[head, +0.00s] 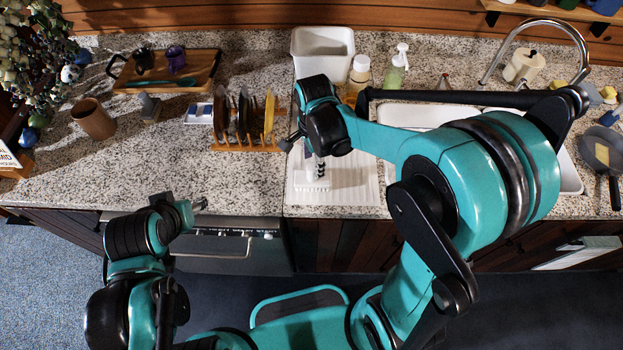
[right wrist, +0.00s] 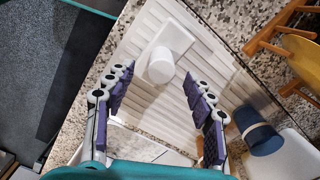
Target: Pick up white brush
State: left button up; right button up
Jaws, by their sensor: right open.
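The white brush, as far as I can tell, is the white piece with a round upright end and a flat rectangular part (right wrist: 161,66) on the ribbed white drainboard (head: 350,188). My right gripper (right wrist: 158,82) is open above it in the right wrist view. The round end shows between the two purple-padded fingers, near their tips, with visible gaps on both sides.
A wooden dish rack (head: 247,146) with plates stands left of the drainboard. Behind are a white tub (head: 322,50) and a soap bottle (head: 396,72). A blue cup-like item (right wrist: 258,136) lies near the right finger in the right wrist view.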

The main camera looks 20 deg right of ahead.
aim_at(313, 167)
notch_tip(313, 167, down, 4)
jog(key=shift+w+f+b, duration=0.1)
jog(key=shift+f+b, duration=0.05)
jog(key=shift+b, duration=0.4)
grip_shut()
notch_tip(313, 167, up, 4)
jog(key=shift+r+p, duration=0.15)
jog(key=shift+p, duration=0.6)
jog(key=s+d+r+p, duration=0.2)
jog(key=s+d+r, duration=0.3)
jog(key=d, duration=0.5)
jog(key=shift+s+r, duration=0.4)
jog(key=shift+r, duration=0.5)
jog(key=c, duration=0.7)
grip_release()
jog(key=c, duration=0.4)
